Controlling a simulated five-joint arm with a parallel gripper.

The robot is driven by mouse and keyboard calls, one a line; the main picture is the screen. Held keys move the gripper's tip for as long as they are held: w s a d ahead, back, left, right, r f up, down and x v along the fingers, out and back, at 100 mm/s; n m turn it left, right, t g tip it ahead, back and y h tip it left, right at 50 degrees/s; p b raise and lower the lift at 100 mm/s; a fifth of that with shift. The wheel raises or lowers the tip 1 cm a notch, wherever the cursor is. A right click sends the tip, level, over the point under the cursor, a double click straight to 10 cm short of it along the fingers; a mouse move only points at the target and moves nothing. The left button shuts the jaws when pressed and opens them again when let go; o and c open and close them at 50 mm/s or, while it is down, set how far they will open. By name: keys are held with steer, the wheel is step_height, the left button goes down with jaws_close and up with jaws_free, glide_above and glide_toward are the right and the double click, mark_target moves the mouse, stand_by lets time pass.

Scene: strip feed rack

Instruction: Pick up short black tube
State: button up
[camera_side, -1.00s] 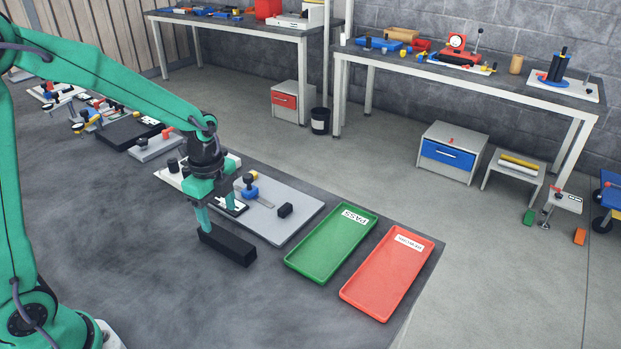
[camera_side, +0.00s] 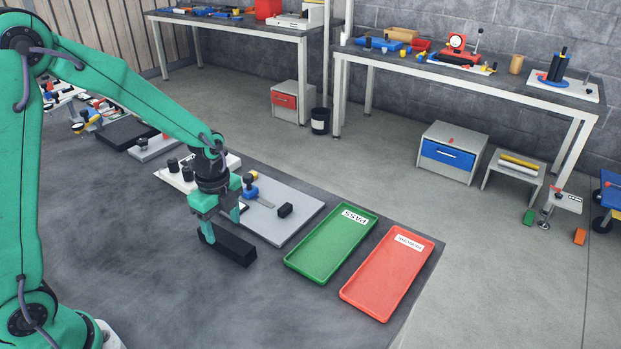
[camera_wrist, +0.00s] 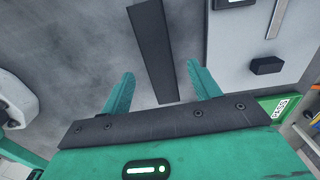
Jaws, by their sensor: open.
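The black tube (camera_side: 234,249), a dark square-edged bar, lies on the grey table in front of the grey plate. My gripper (camera_side: 221,224) is open and low at the tube's left end, one finger on the near side and one toward the far side. In the wrist view the tube (camera_wrist: 152,50) runs up the picture, its lower end between the spread fingertips of my gripper (camera_wrist: 161,78). Gaps show on both sides of it. I cannot tell exactly how far down the fingers reach.
A grey plate (camera_side: 285,228) with a small black block (camera_side: 285,210) lies just behind the tube. A green PASS tray (camera_side: 318,262) and a red tray (camera_side: 375,292) stand to the right. The table at the front left is clear.

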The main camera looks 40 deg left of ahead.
mark_target(225, 237)
steer(key=shift+f, duration=2.5)
steer(key=c, duration=1.3)
steer(key=shift+r, duration=0.15)
steer(key=shift+r, duration=0.75)
steer(key=r, duration=0.2)
steer(key=d+r, duration=0.1)
steer(key=shift+s, duration=0.3)
steer(key=s+d+r, duration=0.1)
steer(key=d+r, duration=0.1)
steer(key=d, duration=0.1)
steer(key=s+d+r, duration=0.2)
steer(key=d, duration=0.1)
steer(key=s+d+r, duration=0.2)
steer(key=d, duration=0.1)
steer(key=shift+s+d+r, duration=0.1)
steer(key=shift+d+r, duration=0.05)
